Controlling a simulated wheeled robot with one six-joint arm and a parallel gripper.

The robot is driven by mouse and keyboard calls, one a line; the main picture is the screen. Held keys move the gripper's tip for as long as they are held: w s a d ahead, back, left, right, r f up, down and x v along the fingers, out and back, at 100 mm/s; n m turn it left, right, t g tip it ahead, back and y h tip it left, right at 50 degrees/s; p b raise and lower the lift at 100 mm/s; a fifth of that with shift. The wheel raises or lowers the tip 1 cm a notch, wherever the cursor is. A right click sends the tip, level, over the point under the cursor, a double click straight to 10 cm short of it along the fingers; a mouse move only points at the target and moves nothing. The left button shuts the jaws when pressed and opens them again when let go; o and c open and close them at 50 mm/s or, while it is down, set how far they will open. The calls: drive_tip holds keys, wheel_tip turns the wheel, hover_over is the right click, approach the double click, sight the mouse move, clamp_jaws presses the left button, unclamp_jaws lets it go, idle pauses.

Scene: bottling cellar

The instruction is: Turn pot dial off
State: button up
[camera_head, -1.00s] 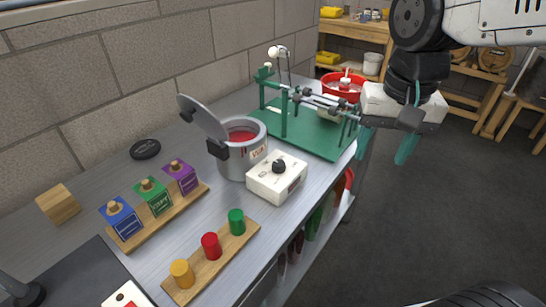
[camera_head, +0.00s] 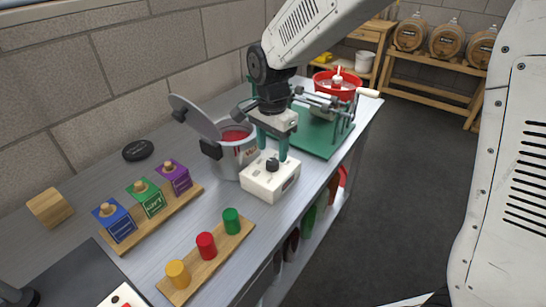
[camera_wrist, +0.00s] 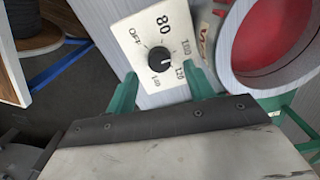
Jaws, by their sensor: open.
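The pot dial is a black knob (camera_head: 272,164) on top of a white control box (camera_head: 262,182), which stands against the front of a grey pot (camera_head: 234,157). In the wrist view the knob (camera_wrist: 160,60) sits within printed marks including OFF, 80 and 120. Its pale pointer mark appears to face the 120 side, away from OFF. My gripper (camera_head: 273,148) is open above the box, its green fingers pointing down. In the wrist view the fingers (camera_wrist: 162,76) are spread to either side of the knob, apparently not touching it.
The pot's lid (camera_head: 195,117) is raised. Behind is a green-based rig (camera_head: 320,142) with rods and a red bowl (camera_head: 337,84). Wooden racks with coloured blocks (camera_head: 176,177) and pegs (camera_head: 206,245) stand at left and front. The bench edge runs close to the box's right.

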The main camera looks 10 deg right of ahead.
sight(273, 161)
drive_tip(key=shift+f, duration=1.9)
drive_tip(key=c, duration=1)
drive_tip(key=shift+o, duration=0.2)
